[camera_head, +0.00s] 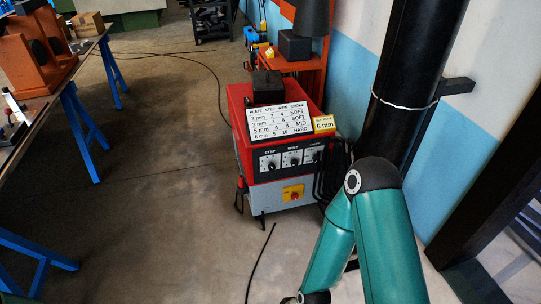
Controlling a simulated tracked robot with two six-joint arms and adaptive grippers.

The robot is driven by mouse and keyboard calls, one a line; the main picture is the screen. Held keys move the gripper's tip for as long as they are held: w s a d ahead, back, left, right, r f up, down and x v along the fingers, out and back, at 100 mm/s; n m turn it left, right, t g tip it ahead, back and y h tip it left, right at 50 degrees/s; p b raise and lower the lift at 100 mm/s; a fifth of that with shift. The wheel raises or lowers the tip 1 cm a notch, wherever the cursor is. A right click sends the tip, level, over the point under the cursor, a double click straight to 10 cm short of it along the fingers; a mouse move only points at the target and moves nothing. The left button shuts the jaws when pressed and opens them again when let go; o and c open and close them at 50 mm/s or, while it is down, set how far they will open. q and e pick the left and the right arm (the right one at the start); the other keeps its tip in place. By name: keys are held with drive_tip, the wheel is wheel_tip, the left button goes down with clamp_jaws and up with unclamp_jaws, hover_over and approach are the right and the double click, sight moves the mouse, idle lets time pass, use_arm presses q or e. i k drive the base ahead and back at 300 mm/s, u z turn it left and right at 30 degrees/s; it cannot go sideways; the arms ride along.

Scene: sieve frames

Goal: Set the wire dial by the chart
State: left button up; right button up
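The red welding machine (239,125) stands on the floor at the centre. Its white chart (279,123) has columns plate, step, wire and choke; the bottom row seems to read 6 mm, 5, 10, HARD. A yellow tag (324,124) beside it reads 6 mm. On the black front panel, the wire dial (292,159) is the middle knob, between the step dial (270,163) and the choke dial (313,155). The dials' pointer settings are too small to read surely. A teal arm of mine is at lower right. Neither gripper is in view.
A yellow plate with a red switch (293,193) is below the dials. Black cables (332,172) hang at the machine's right side. A black box (267,87) sits on top. A workbench with blue legs (85,135) stands at left. Floor (170,200) between is mostly clear.

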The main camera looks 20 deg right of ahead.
sight(294, 163)
drive_tip(key=u, duration=0.15)
drive_tip(key=i, duration=1.05)
drive_tip(key=z, duration=0.5)
drive_tip(key=i, duration=0.55)
drive_tip(key=z, duration=0.45)
drive_tip(key=k, duration=0.9)
drive_tip(key=z, duration=0.15)
drive_tip(key=i, duration=0.9)
